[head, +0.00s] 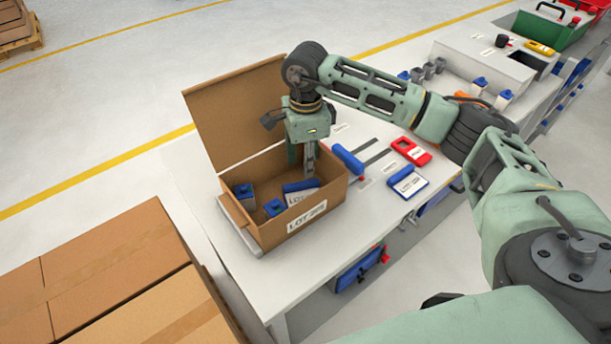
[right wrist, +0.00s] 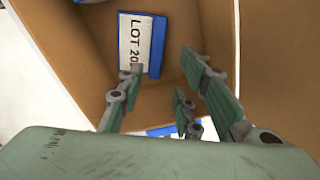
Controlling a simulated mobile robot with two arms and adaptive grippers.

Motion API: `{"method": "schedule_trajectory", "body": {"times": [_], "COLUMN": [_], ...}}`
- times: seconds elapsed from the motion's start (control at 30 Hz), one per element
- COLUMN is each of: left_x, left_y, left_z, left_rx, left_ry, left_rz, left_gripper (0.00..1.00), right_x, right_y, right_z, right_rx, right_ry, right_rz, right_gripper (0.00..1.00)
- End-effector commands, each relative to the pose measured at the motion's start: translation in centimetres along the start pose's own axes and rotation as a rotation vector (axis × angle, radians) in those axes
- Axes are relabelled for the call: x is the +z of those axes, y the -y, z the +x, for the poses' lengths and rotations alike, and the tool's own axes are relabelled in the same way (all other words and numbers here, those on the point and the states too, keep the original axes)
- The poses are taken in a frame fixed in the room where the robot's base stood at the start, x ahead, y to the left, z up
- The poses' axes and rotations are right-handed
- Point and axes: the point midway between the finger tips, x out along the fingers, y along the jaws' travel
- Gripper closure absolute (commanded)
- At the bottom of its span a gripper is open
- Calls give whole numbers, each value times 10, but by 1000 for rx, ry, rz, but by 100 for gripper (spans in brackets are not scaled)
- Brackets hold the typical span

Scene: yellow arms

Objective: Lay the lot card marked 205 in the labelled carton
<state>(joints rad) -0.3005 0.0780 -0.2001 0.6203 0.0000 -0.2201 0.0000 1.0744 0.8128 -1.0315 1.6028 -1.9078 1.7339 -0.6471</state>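The open brown carton (head: 266,225) stands on the white table, with a white label (head: 307,217) on its front reading LOT and a number too small to read surely. A blue-and-white lot card (head: 298,196) lies inside it; in the right wrist view the card (right wrist: 139,38) reads "LOT 20", its last digit hidden or unclear. My right gripper (head: 302,165) points down into the carton. In the right wrist view its fingers (right wrist: 155,85) are spread with nothing between them, and one fingertip overlaps the card's lower edge in the picture. My left gripper is not seen.
Two blue items (head: 244,191) (head: 274,207) also lie in the carton. A blue-edged white card (head: 408,184), a red item (head: 411,151) and a blue-handled tool (head: 348,159) lie right of it. The raised carton flap (head: 232,115) stands behind my gripper.

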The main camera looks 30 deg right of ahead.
Motion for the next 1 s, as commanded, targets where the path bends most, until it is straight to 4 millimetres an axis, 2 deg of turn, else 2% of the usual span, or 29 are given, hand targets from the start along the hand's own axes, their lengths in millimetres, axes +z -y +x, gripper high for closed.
{"method": "schedule_trajectory", "body": {"times": [0.03, 0.2, 0.33, 0.5, 1.0], "left_x": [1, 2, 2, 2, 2], "left_y": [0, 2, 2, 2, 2], "left_z": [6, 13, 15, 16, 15], "left_rx": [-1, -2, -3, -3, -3], "left_ry": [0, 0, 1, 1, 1], "left_rz": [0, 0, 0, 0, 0], "left_gripper": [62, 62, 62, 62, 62], "right_x": [0, 0, 0, 0, 0], "right_y": [1, 1, 0, 0, 0], "right_z": [-9, -40, -54, -60, -60], "right_rx": [-4, -4, -1, 1, 1], "right_ry": [2, 1, 0, 0, 0], "right_rz": [-1, 0, 0, 0, 0], "right_gripper": [68, 68, 68, 68, 68]}}
